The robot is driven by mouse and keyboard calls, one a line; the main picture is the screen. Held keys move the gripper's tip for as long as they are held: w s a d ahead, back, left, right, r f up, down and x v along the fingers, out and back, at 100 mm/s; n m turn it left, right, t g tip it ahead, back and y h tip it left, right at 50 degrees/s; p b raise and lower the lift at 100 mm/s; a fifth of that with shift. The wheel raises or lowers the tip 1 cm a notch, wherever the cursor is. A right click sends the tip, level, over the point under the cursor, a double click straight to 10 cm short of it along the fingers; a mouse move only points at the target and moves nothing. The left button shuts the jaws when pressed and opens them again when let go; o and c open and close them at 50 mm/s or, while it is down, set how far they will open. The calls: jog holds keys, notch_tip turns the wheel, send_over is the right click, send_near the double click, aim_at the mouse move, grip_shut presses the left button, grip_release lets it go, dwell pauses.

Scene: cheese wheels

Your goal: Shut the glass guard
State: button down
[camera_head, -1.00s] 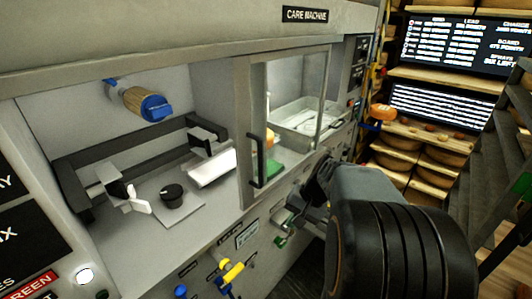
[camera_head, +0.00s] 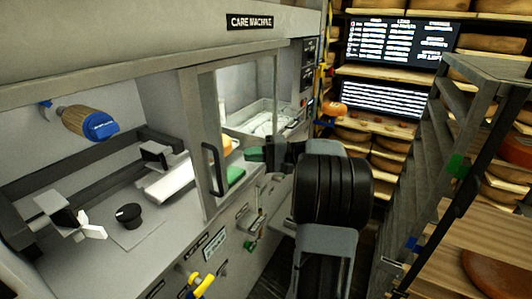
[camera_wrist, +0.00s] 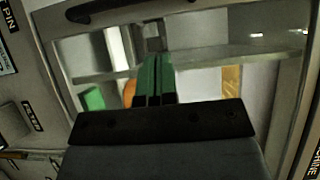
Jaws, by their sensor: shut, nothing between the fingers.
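The glass guard (camera_head: 197,115) is a grey-framed pane standing upright across the right part of the care machine's opening. The left part of the opening is uncovered. Its black upright handle (camera_head: 210,168) is on the left frame post. My gripper (camera_head: 254,154) is in front of the pane, right of the handle and apart from it. In the wrist view, my gripper (camera_wrist: 155,78) has its green fingers together and empty, pointing at the glass. The handle (camera_wrist: 95,8) shows at the top edge there. Whether the fingertips touch the glass, I cannot tell.
Inside the open bay are a wooden-handled blue tool (camera_head: 90,122), a black knob (camera_head: 128,214) and a white roller (camera_head: 168,178). A yellow-handled valve (camera_head: 200,284) sticks out below. A grey rack (camera_head: 430,150) and a wooden board (camera_head: 480,225) stand close at right.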

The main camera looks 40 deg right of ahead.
jog(key=a+p, duration=0.1)
jog(key=a, duration=0.5)
jog(key=shift+w+a, duration=0.35)
